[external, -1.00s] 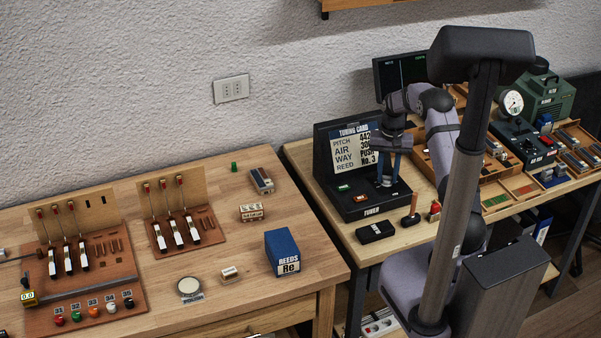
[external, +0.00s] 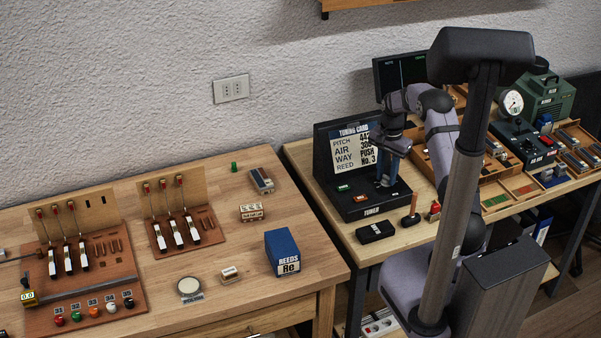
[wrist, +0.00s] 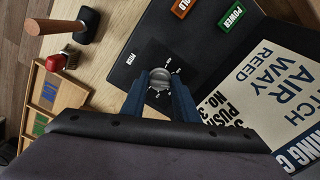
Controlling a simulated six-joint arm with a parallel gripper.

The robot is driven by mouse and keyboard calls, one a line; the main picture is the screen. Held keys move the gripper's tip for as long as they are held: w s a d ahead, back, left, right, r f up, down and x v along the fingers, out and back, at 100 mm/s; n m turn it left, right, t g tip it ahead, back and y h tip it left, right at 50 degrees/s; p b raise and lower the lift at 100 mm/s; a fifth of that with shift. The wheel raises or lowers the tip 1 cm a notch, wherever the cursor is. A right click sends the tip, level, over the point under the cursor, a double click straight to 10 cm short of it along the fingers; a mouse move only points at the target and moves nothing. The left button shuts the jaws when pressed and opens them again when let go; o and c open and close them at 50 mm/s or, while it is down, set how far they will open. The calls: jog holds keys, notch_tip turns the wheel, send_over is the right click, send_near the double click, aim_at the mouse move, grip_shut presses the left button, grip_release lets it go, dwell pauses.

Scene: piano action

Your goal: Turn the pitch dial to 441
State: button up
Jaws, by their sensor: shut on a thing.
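The pitch dial (wrist: 159,80) is a round grey knob on the black tuner panel, with small white marks beside it in the wrist view; I cannot read its numbers. My gripper (wrist: 160,95) has its two blue fingers on either side of the knob and is shut on it. In the external view my gripper (external: 386,178) points down at the right part of the tuner (external: 362,205), and the dial is hidden there. The tuning card (external: 352,148) stands in the tuner's lid, with its pitch line partly covered by my arm.
The tuner has an orange button (wrist: 183,6) and a green POWER button (wrist: 231,16). A hammer (wrist: 80,25) and a red-topped piece (wrist: 61,60) lie on the wood nearby. A black box (external: 375,231) sits in front of the tuner. A screen (external: 401,72) stands behind.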

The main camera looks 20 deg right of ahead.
aim_at(388, 177)
jog(key=shift+w+m, duration=0.1)
jog(key=shift+m, duration=0.5)
jog(key=o, duration=1)
jog(key=shift+o, duration=0.2)
jog(key=shift+r+b, duration=1.1)
jog(key=shift+r, duration=2.65)
